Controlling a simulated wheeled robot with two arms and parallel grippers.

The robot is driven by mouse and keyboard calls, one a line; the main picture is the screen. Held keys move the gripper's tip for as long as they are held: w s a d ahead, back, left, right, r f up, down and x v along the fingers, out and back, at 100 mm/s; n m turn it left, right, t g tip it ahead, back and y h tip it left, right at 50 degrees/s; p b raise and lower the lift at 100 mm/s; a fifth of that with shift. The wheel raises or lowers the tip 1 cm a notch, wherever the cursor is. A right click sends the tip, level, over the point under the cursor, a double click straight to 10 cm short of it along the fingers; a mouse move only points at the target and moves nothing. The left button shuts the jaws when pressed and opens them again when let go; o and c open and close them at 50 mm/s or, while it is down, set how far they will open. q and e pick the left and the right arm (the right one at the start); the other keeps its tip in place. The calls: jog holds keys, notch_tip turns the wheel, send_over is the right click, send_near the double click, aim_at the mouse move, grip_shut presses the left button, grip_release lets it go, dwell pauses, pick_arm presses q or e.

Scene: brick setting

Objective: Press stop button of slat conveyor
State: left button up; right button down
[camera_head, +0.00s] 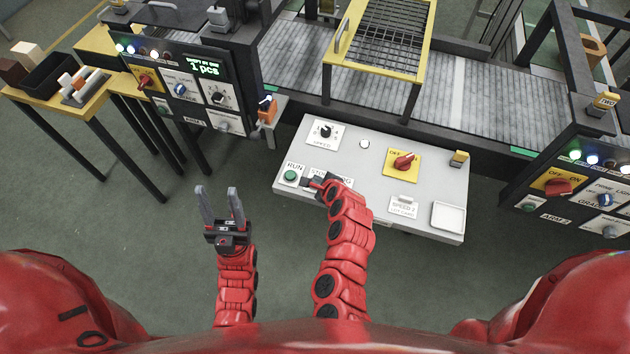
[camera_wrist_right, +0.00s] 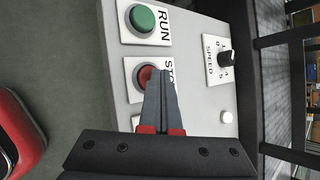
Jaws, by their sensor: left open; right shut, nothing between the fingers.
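The red stop button (camera_wrist_right: 146,74) sits on a white label plate beside the green RUN button (camera_wrist_right: 143,18) in the right wrist view. My right gripper (camera_wrist_right: 161,70) is shut and empty, its fingertips overlapping the red button's right part; whether they touch it I cannot tell. In the head view the right gripper (camera_head: 309,182) is over the light grey control panel (camera_head: 345,155), hiding the stop button; the green RUN button (camera_head: 290,175) shows just left of it. My left gripper (camera_head: 218,190) is open and empty, left of the panel over the floor. The slat conveyor (camera_head: 300,55) runs behind the panel.
The panel also has a SPEED knob (camera_head: 325,131), a red OFF switch (camera_head: 404,161) on a yellow plate and a white tray (camera_head: 448,215). A yellow-framed grate (camera_head: 390,35) stands over the conveyor. Control boxes (camera_head: 180,88) and (camera_head: 580,185) flank the panel. Open floor lies around my left gripper.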

dwell(0.3)
jog(key=shift+r+p, duration=0.7)
jog(key=shift+r, duration=0.1)
notch_tip(320, 180, up, 5)
jog(key=p, duration=0.4)
jog(key=shift+r, duration=0.1)
dwell(0.6)
